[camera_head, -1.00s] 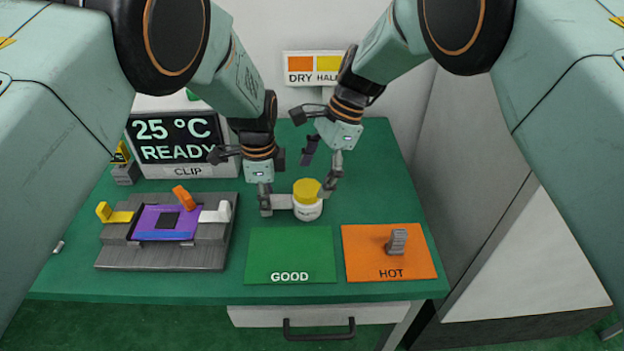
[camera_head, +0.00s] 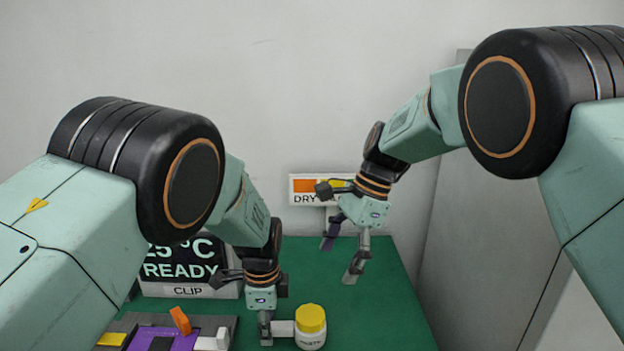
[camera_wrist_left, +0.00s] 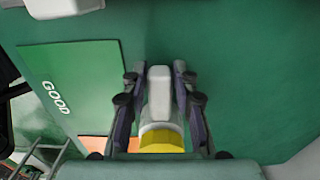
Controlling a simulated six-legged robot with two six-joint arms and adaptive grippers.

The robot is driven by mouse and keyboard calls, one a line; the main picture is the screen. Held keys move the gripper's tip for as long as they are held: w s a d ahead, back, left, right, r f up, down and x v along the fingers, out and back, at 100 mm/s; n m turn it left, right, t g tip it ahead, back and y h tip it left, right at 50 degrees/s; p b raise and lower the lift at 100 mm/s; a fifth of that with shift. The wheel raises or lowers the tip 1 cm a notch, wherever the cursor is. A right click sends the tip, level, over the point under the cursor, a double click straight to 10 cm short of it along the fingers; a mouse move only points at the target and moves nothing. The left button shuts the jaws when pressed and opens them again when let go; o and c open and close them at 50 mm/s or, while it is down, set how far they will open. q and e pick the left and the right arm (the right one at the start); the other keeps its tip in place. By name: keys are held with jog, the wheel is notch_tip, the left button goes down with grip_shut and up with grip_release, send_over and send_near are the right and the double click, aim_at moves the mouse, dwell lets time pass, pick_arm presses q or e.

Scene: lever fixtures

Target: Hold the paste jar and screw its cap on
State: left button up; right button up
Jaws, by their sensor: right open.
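The white paste jar (camera_head: 311,342) stands upright on the green table at the bottom of the head view. Its yellow cap (camera_head: 311,318) sits level on top; I cannot tell how tight it is. A pale handle (camera_head: 284,328) sticks out from the jar's left side. My left gripper (camera_head: 266,332) is at this handle. In the left wrist view its fingers (camera_wrist_left: 160,75) flank the pale handle and look closed on it, with the yellow cap (camera_wrist_left: 160,143) below. My right gripper (camera_head: 340,262) is open and empty, raised behind and right of the jar, apart from the cap.
A display reading 25 °C READY (camera_head: 180,262) stands behind left. A clip fixture (camera_head: 218,340) with a purple board (camera_head: 175,340) is at lower left. The green GOOD mat (camera_wrist_left: 85,85) shows in the wrist view. Table right of the jar is clear.

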pick_arm(q)
jog(key=o, duration=0.4)
notch_tip(320, 180, up, 8)
jog(key=shift+f, duration=0.25)
jog(key=shift+f, duration=0.1)
dwell(0.4)
notch_tip(320, 180, down, 7)
jog(key=shift+f, duration=0.15)
pick_arm(e)
send_near(312, 314)
jog(key=x, duration=0.5)
jog(key=shift+a+f, duration=0.25)
jog(key=shift+f, duration=0.3)
jog(key=shift+r, duration=0.1)
